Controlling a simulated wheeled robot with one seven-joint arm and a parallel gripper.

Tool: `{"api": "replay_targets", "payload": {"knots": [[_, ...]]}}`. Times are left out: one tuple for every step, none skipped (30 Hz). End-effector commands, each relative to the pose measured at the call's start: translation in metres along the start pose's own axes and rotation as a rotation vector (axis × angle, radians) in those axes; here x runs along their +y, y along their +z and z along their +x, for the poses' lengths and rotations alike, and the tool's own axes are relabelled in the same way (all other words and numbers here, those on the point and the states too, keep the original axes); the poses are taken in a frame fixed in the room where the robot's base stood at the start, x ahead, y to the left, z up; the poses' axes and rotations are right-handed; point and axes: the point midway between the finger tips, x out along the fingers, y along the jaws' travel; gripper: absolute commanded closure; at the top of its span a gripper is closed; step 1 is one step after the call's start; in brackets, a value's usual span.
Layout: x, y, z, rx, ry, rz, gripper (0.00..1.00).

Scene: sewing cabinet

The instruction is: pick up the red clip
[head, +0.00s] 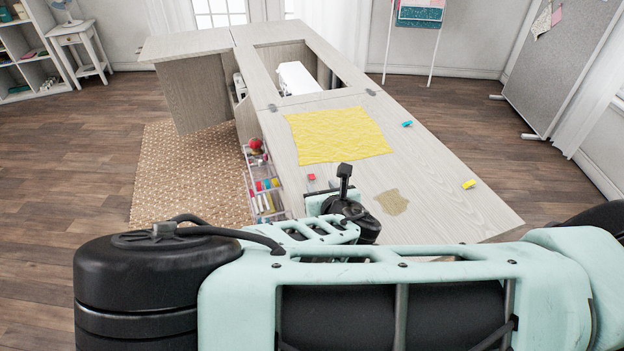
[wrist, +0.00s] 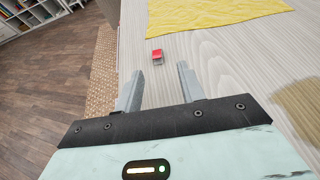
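The red clip (wrist: 157,54) lies on the pale wooden cabinet top (wrist: 215,50), near its left edge and just short of the yellow cloth in the wrist view. It also shows in the head view (head: 311,177), small and red. My gripper (wrist: 158,85) is open and empty, with its two grey fingers apart. The clip is beyond the fingertips, roughly in line with the gap between them, and not touched. In the head view my arm hides most of the gripper.
A yellow cloth (head: 338,135) lies behind the clip. A blue clip (head: 407,124), a yellow clip (head: 469,184) and a tan scrap (head: 392,202) lie to the right. A rack of spools (head: 264,186) hangs on the cabinet's left side. A white sewing machine (head: 297,79) sits in the opening.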

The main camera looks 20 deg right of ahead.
Motion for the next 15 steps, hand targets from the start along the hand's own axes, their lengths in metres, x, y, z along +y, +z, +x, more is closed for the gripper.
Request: {"api": "replay_targets", "payload": {"knots": [[-0.001,0.000,0.003,0.001,-0.001,0.000,0.61],[-0.001,0.000,0.004,0.001,-0.001,0.000,0.61],[0.000,0.000,0.006,0.001,0.000,0.000,0.61],[0.000,0.000,0.008,0.001,0.000,0.000,0.61],[0.001,0.001,0.011,0.000,0.000,0.001,0.61],[0.001,0.001,0.015,0.000,-0.001,0.001,0.61],[0.002,0.002,0.019,0.000,-0.001,0.001,0.61],[0.003,0.002,0.024,0.000,0.000,0.002,0.61],[0.004,0.003,0.030,0.000,-0.001,0.003,0.61],[0.005,0.003,0.035,0.000,-0.001,0.002,0.61],[0.005,0.003,0.039,0.000,-0.001,0.002,0.61],[0.004,0.002,0.044,0.001,-0.002,0.002,0.61],[0.005,0.002,0.048,0.001,-0.001,0.002,0.61],[0.005,0.002,0.051,0.001,-0.001,0.002,0.61],[0.004,0.002,0.054,0.002,-0.002,0.001,0.61]]}}
